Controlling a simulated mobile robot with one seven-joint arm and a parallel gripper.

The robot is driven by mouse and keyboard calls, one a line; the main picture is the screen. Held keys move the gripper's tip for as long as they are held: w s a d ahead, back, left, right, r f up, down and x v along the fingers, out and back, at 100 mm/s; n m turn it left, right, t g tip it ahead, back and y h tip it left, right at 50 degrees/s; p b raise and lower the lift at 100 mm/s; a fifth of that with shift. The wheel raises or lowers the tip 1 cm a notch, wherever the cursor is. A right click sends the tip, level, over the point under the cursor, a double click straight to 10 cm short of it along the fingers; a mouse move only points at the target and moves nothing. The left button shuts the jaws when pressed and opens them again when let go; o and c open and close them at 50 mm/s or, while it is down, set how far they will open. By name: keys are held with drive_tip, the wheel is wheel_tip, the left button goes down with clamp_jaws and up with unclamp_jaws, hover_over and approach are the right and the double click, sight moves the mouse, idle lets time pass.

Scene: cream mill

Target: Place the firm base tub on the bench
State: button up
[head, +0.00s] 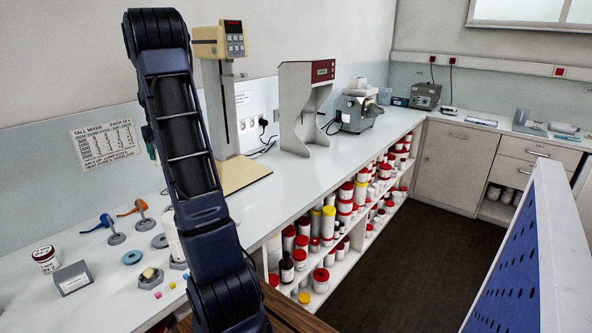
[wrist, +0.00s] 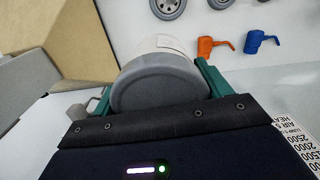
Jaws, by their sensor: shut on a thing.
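In the wrist view my gripper (wrist: 160,70) is shut on a round tub (wrist: 158,84). The tub has a white body with a grey end facing the camera, and a green finger sits on each side of it. Its label cannot be read. The white bench (head: 345,155) runs along the wall in the head view, and its pale top lies beyond the tub in the wrist view. Whether the tub touches the bench is not clear.
A beige mixer (head: 218,75) stands right of my arm. Blue (head: 104,223) and orange (head: 138,207) handled tools, a labelled tub (head: 46,258) and a grey box (head: 73,279) occupy the bench's left. Shelves below hold several tubs. A blue perforated panel (head: 515,270) stands at right.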

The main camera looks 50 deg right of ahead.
drive_tip(key=s+d+r+m, duration=0.1)
drive_tip(key=s+d, duration=1.1)
drive_tip(key=d, duration=0.7)
drive_tip(key=s+d+m, duration=0.1)
drive_tip(key=s+d, duration=1)
drive_tip(key=d, duration=0.8)
drive_tip(key=s+d+r+m, duration=0.1)
drive_tip(key=s+d, duration=1.1)
drive_tip(key=d, duration=0.7)
wheel_tip(320, 180, down, 20)
drive_tip(key=shift+r, duration=0.1)
drive_tip(key=o, duration=1.2)
drive_tip(key=shift+f, duration=0.2)
